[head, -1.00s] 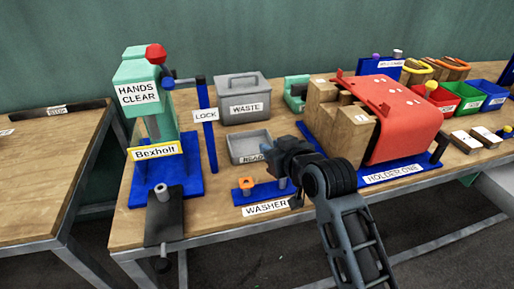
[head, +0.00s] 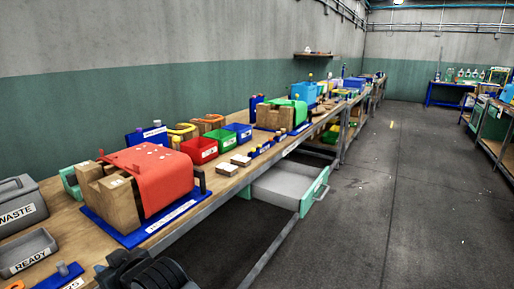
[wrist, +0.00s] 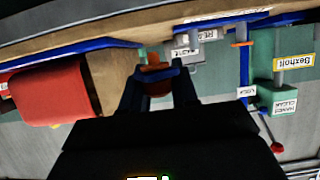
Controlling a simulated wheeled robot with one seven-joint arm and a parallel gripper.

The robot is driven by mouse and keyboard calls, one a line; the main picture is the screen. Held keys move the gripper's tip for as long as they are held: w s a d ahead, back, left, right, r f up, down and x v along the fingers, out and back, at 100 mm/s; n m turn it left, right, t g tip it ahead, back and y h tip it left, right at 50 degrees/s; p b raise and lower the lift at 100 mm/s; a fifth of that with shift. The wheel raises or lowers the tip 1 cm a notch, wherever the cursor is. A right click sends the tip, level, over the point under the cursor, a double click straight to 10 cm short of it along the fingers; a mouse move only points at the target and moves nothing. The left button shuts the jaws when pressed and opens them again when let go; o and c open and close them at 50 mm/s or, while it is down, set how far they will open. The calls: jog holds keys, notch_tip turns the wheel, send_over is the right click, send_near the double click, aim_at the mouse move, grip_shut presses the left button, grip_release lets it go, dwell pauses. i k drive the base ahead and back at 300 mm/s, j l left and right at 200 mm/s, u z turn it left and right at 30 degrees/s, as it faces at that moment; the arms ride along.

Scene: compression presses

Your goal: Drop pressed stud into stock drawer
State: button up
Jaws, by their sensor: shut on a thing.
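My gripper (wrist: 158,75) shows in the wrist view, shut on an orange-brown piece that I take for the stud (wrist: 157,84). The stud's outline is dark and partly hidden by the fingers. In the head view only a dark part of my arm shows at the bottom left; the fingers are out of sight there. An open drawer (head: 313,194), with a grey inside and a green front, sticks out below the bench edge at the middle of the head view. My gripper is well apart from it, on the bench's near left side.
On the bench (head: 68,220) stand a red-covered holder (head: 155,170), a waste box (head: 15,210), a ready tray (head: 30,250) and red (head: 197,150), green (head: 222,139) and blue bins (head: 239,130). The floor (head: 400,200) right of the bench is clear. The Bexholt press (wrist: 290,45) shows in the wrist view.

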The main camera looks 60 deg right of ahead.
aim_at(284, 184)
jog(key=k+z, duration=0.1)
jog(key=z, duration=0.95)
jog(key=i+l+z, duration=0.15)
jog(key=i+z, duration=0.55)
jog(key=i, duration=0.8)
